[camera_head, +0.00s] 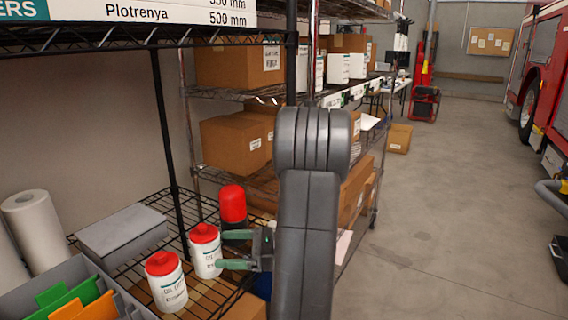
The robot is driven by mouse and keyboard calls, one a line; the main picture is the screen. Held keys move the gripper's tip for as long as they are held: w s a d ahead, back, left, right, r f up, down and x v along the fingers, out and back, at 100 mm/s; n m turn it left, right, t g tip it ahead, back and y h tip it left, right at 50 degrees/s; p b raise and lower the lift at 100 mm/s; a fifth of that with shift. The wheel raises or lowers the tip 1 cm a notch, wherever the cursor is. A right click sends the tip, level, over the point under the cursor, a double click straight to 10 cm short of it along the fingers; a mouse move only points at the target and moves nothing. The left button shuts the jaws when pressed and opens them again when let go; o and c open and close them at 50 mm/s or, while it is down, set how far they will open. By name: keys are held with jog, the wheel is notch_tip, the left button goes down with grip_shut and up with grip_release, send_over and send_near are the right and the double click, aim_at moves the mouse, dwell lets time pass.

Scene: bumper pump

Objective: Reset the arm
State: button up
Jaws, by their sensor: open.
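My arm (307,220) rises as a dark grey link in the middle of the head view, with its rounded joint at the top. My gripper (221,250) shows to the left of the arm, low over the wire shelf. Its two green fingers point left and are open. The fingertips are close to a white bottle with a red lid (205,256); I cannot tell whether they touch it. The gripper's wrist is partly hidden behind the arm link.
A second white red-lidded bottle (166,287) and a black red-capped bottle (233,205) stand on the wire shelf (180,199). A grey bin (70,272) is at lower left. Cardboard boxes (237,143) fill the rack behind. The floor (455,200) at right is open, beside a red truck (545,85).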

aim_at(199, 239)
jog(key=a, duration=0.5)
jog(key=a+b, duration=0.1)
jog(key=a, duration=0.1)
jog(key=shift+s+a+f, duration=0.3)
jog(key=shift+a+f, duration=0.05)
jog(key=shift+d+r+p, duration=0.15)
jog(key=shift+r+p, duration=0.45)
jog(key=shift+r, duration=1.2)
